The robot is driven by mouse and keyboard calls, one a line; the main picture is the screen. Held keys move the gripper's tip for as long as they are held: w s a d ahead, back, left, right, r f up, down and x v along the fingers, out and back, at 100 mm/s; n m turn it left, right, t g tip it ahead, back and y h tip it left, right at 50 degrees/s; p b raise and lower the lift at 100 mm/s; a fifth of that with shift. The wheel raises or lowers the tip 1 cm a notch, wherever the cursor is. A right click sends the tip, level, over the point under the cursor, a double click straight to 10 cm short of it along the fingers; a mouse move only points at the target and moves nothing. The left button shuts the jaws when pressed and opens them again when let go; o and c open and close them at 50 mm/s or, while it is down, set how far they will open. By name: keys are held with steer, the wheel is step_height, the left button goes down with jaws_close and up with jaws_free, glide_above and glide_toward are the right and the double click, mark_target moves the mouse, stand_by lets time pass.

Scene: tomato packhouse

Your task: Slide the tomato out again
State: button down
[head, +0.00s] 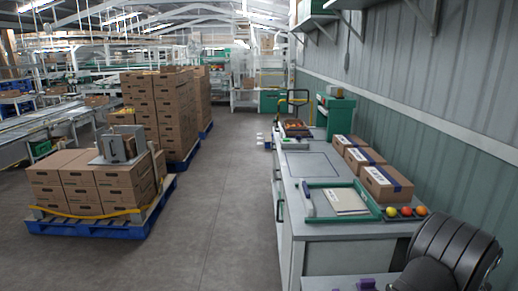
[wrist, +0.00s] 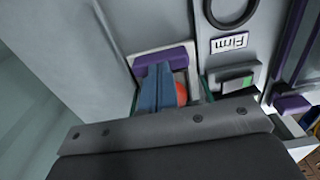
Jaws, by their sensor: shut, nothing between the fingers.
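In the wrist view my gripper (wrist: 158,70) shows as narrow blue fingers, close together, reaching into a small pale-framed opening. A red tomato (wrist: 182,94) is partly visible just right of the fingers, in the opening. The fingers hide its left side, and I cannot tell whether they touch it. A purple bar (wrist: 161,60) crosses the opening at the fingertips. The gripper's tips and this opening are not visible in the head view.
In the head view, tomatoes (head: 406,211) lie on the counter beside a green-framed tray (head: 310,217) and brown boxes (head: 386,184). A loaded blue pallet (head: 92,229) stands left; the floor aisle between is clear.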

steer(key=shift+s+a+f, duration=0.15)
steer(key=shift+s+f, duration=0.25)
steer(key=shift+s, duration=3.55)
steer(key=shift+r, duration=0.15)
